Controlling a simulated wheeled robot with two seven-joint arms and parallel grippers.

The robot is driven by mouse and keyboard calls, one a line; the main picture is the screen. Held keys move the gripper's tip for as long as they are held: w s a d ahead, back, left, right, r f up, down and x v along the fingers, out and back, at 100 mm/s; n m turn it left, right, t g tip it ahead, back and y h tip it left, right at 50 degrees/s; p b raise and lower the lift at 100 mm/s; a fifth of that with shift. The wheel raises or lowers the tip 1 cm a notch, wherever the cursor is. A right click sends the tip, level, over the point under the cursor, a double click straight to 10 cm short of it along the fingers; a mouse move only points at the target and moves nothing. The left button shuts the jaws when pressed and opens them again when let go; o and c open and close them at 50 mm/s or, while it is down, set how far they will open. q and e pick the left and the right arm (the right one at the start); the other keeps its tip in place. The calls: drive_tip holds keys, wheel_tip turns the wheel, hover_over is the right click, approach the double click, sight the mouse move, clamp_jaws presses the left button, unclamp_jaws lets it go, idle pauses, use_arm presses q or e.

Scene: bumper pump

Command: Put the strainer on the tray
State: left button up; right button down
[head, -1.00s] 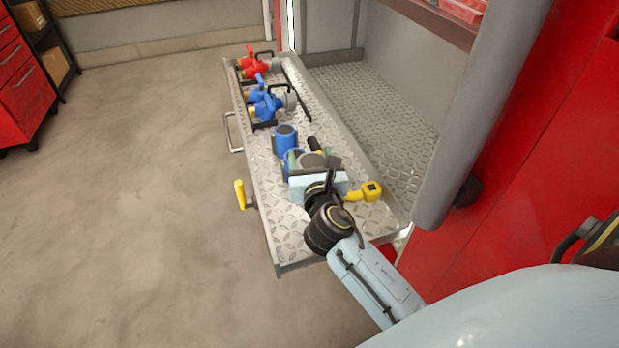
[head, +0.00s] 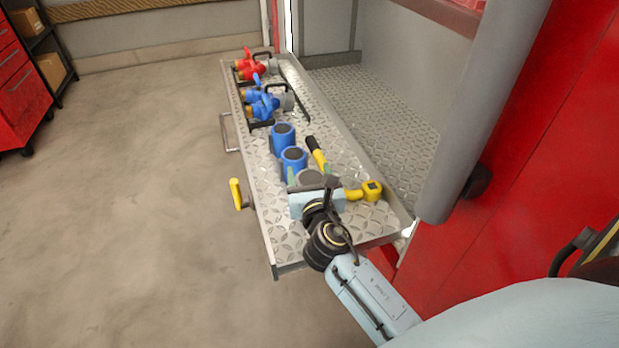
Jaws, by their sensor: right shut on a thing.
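The tray (head: 282,238) is a long diamond-plate metal shelf with a raised rim, pulled out from the red vehicle. My right gripper (head: 312,182) is over its near half, pointing away from me. It is shut on a round grey-topped piece with green at its edge, which looks like the strainer (head: 309,177). The gripper body hides most of this piece, and I cannot tell whether it touches the tray. My left gripper is not in view.
Two blue cylinders (head: 282,138) stand just beyond the gripper. A yellow-and-black tool (head: 317,155) and a yellow-ended tool (head: 370,190) lie to the right. Blue (head: 265,103) and red (head: 254,66) valve fittings stand farther back. The near-left tray corner is bare.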

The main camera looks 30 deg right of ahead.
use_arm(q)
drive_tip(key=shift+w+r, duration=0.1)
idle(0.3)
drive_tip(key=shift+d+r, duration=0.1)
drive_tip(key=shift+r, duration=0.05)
use_arm(e)
drive_tip(key=shift+c, duration=1.6)
unclamp_jaws()
drive_tip(key=shift+f, duration=0.15)
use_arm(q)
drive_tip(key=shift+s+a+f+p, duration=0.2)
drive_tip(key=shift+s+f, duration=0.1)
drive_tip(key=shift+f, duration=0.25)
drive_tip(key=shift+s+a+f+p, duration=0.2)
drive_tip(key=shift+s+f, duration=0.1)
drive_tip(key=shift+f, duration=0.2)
use_arm(e)
drive_tip(key=v, duration=1.2)
drive_tip(key=shift+d, duration=0.1)
